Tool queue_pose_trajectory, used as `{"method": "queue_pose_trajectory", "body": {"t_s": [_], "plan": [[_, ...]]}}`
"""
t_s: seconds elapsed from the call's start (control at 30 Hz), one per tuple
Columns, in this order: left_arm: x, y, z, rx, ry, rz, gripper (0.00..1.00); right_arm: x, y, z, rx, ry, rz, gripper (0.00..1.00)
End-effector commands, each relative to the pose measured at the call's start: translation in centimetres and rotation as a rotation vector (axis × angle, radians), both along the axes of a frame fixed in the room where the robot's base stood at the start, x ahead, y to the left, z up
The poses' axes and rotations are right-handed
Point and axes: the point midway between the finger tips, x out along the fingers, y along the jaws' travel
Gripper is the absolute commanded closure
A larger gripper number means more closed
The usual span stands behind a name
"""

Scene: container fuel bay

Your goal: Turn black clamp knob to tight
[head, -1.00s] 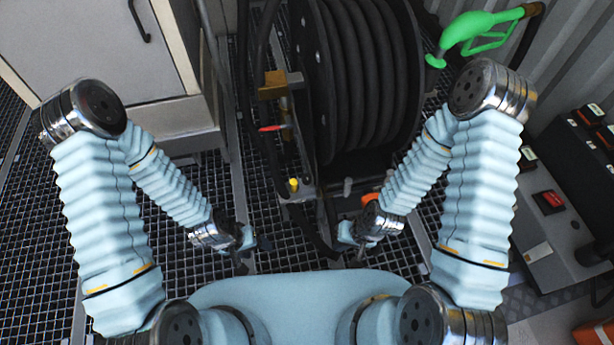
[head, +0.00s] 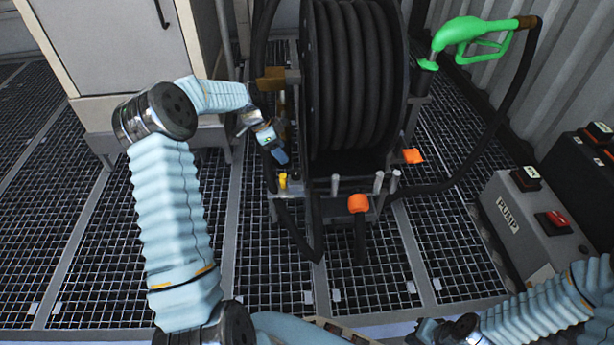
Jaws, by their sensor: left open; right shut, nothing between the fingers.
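The hose reel (head: 350,85) with its black hose stands on a metal frame in the middle of the head view. I cannot make out the black clamp knob for certain; it may be hidden by my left gripper or lost against the dark frame. My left gripper (head: 280,157) is open at the left side of the reel frame, just above a yellow knob (head: 283,181). I cannot tell whether it touches anything. My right gripper (head: 425,332) is shut and empty at the bottom edge, right of centre, away from the reel.
A brass-coloured block (head: 270,78) sits on the reel's left side. An orange cap (head: 358,203) is at the front. A green fuel nozzle (head: 470,35) hangs at the back right. A grey pump box (head: 515,225) stands right. The grating before the reel is clear.

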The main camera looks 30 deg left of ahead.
Motion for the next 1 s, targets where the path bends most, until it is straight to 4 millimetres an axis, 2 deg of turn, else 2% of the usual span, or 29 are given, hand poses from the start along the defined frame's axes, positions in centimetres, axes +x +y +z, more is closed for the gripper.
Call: {"method": "queue_pose_trajectory", "body": {"t_s": [0.03, 0.3, 0.5, 0.9, 1.0], "plan": [[0.2, -0.4, -1.3, -0.003, 0.004, -0.002, 0.39, 0.0, 0.0, -0.4, 0.0, -0.001, 0.0, 1.0], [1.8, -2.3, -7.1, -0.002, 0.004, 0.0, 0.39, 0.1, -0.1, -1.4, -0.001, -0.003, -0.003, 1.0], [2.6, -3.2, -9.7, -0.002, 0.002, 0.0, 0.39, 0.1, -0.1, -1.8, -0.002, -0.004, -0.004, 1.0], [2.8, -3.4, -10.4, -0.001, 0.001, 0.001, 0.39, 0.1, -0.1, -1.9, -0.002, -0.004, -0.004, 1.0], [2.8, -3.4, -10.4, -0.001, 0.001, 0.001, 0.53, 0.1, -0.1, -1.9, -0.002, -0.004, -0.004, 1.0]]}}
